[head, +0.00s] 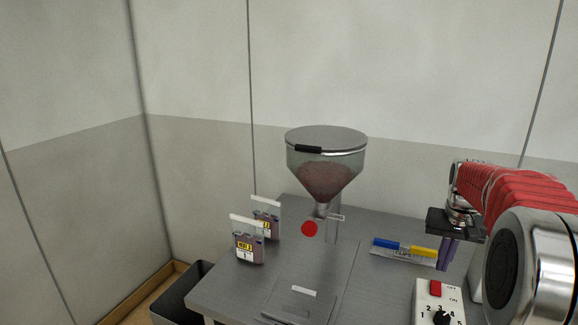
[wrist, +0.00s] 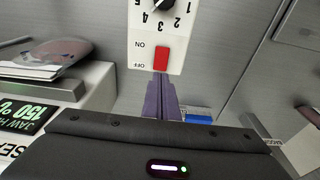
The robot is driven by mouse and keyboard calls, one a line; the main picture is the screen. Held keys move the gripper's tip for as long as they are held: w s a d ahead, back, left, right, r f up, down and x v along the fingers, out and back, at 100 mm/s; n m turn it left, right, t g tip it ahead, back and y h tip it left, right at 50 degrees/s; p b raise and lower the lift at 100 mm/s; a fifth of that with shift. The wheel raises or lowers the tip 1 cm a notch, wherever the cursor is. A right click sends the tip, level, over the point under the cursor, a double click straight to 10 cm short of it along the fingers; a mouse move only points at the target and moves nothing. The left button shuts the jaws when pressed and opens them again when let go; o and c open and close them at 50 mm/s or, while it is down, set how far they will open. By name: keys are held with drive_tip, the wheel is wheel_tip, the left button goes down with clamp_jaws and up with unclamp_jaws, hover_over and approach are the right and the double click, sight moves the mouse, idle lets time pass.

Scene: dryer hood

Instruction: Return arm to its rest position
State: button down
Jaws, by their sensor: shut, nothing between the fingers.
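My gripper (head: 447,256) hangs over the right part of the grey table in the head view, its purple fingers pointing down. In the wrist view the purple fingers (wrist: 163,100) lie together, shut and empty. My arm with its red sleeve comes in from the right edge of the head view. The fingers are near the clips holder (head: 402,252) with its blue and yellow clips; I cannot tell whether they touch it. A white control box (head: 437,300) with a red switch and black dial stands in front, and it also shows in the wrist view (wrist: 143,45).
A hopper (head: 326,165) with reddish granules and a grey lid stands at the table's (head: 225,290) back. Two labelled bags (head: 248,247) stand at the left. A dark bin (head: 183,292) is beside the table on the floor. The table's middle is mostly clear. Walls close in behind and left.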

drive_tip(key=s+a, duration=0.1)
drive_tip(key=s+a+f, duration=0.1)
drive_tip(key=s+a, duration=0.1)
drive_tip(key=s, duration=0.1)
drive_tip(key=shift+a+f, duration=0.15)
drive_tip(key=shift+f, duration=0.2)
drive_tip(key=s+a+r+n+t, duration=0.2)
drive_tip(key=s+a, duration=0.8)
drive_tip(key=a, duration=0.1)
drive_tip(key=s+a+r+n+t, duration=0.2)
drive_tip(key=s+a+n, duration=0.1)
drive_tip(key=s+a, duration=0.8)
drive_tip(key=shift+s+a+y, duration=0.3)
drive_tip(key=shift+a+y, duration=0.1)
drive_tip(key=shift+a, duration=0.4)
drive_tip(key=shift+d+r, duration=0.1)
drive_tip(key=shift+d, duration=0.05)
